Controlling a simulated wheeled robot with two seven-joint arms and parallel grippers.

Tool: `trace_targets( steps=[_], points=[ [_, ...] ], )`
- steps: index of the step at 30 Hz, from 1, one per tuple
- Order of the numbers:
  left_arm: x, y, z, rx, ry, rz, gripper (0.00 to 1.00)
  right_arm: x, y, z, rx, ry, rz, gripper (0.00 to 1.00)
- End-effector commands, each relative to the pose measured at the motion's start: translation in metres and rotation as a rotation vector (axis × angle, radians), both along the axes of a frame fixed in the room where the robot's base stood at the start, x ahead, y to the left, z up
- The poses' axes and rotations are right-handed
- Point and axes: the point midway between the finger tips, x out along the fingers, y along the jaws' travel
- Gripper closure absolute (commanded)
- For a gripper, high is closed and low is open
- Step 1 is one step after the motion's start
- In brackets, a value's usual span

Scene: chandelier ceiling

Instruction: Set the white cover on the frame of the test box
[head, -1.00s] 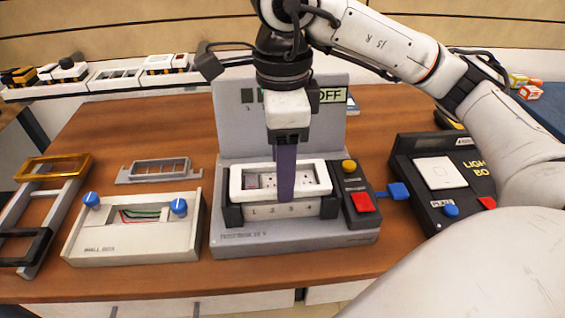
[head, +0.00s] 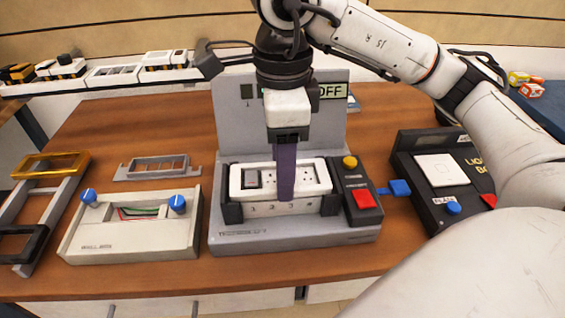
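The test box (head: 300,236) is grey with an upright back panel (head: 232,122) and stands mid-table. The white cover (head: 236,181) is a rounded rectangular ring lying around the box's socket area, between dark side blocks; whether it is fully seated I cannot tell. A small switch and socket holes show through its opening. My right gripper (head: 286,198) points straight down, its purple finger crossing the opening and the cover's front rim. Its other finger is hidden, so its grip on the cover is unclear. My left gripper is not in view.
A black box (head: 440,172) with a white square is to the right. Bare wood lies at the back left.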

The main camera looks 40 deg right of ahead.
Motion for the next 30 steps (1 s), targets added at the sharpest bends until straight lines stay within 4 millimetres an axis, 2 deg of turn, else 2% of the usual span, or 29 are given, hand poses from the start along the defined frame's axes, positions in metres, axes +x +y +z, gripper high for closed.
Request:
trace_targets(
  steps=[5,6,9,20,30],
  points=[
    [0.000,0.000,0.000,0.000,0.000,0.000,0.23,0.000,0.000,0.000,0.000,0.000,0.000,0.68],
    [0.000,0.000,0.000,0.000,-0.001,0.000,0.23,0.000,0.000,0.000,0.000,0.000,0.000,0.41],
    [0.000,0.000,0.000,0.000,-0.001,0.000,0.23,0.000,0.000,0.000,0.000,0.000,0.000,0.24],
    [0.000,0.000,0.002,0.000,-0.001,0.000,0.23,0.000,0.000,0.003,0.000,0.000,0.000,0.24],
    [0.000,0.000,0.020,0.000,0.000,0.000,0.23,0.000,0.000,0.026,-0.001,-0.001,0.000,0.24]
  ],
)
